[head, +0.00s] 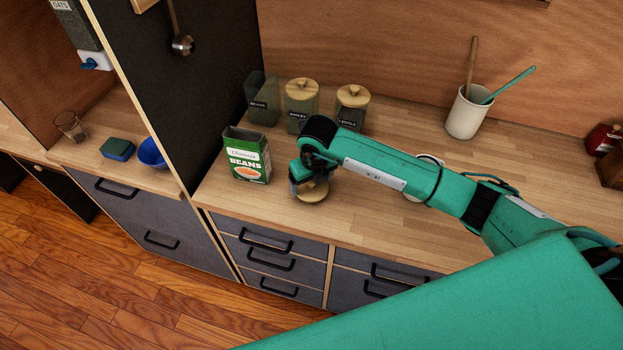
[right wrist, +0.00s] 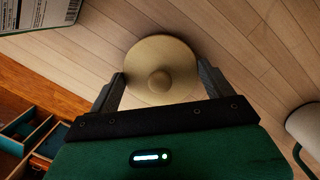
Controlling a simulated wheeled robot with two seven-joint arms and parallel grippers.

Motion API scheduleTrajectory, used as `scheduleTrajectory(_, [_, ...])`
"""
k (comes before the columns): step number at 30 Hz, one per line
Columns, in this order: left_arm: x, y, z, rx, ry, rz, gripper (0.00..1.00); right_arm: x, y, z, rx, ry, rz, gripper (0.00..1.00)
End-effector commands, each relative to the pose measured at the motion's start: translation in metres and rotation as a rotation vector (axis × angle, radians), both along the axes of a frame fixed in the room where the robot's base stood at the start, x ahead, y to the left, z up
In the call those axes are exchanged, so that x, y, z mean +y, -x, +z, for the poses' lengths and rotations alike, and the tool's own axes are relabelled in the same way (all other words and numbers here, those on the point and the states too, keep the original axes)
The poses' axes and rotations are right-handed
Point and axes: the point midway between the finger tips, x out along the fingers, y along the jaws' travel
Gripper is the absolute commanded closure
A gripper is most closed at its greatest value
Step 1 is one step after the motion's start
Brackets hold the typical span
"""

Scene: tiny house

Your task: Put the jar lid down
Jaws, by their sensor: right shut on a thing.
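The jar lid (right wrist: 160,58) is a round, pale wooden disc with a knob in its middle. In the head view the lid (head: 312,193) shows below my right gripper, over the front part of the wooden counter. My right gripper (right wrist: 160,85) is shut on the lid, with one finger on each side of it. Whether the lid touches the counter, I cannot tell. An open jar labelled beans (head: 262,98) stands at the back of the counter without a lid. My left gripper is not in view.
A green beans carton (head: 247,158) stands left of my right gripper. Two lidded jars, barley (head: 300,108) and lentils (head: 350,110), stand behind it. A white utensil crock (head: 467,113) is at the back right. The counter (head: 255,205) is bare near its front edge.

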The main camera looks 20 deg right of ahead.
Motion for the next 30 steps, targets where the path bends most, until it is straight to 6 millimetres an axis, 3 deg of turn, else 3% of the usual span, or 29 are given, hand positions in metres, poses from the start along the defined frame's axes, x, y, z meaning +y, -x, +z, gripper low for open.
scheduleTrajectory(14, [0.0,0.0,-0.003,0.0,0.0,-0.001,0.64,0.0,0.0,-0.013,-0.001,0.0,0.001,0.39])
scheduleTrajectory(15, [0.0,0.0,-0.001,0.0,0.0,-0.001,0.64,0.0,0.0,-0.011,-0.001,0.0,0.0,0.09])
scheduleTrajectory(17, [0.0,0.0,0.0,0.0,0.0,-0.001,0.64,0.0,0.0,-0.011,-0.001,0.0,0.0,0.0])
scheduleTrajectory(26, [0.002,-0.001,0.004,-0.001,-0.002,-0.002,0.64,0.0,0.0,-0.006,-0.001,0.0,0.0,0.0])
scheduleTrajectory(30, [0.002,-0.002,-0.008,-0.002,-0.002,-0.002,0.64,0.0,0.001,0.009,-0.006,-0.001,0.002,0.0])
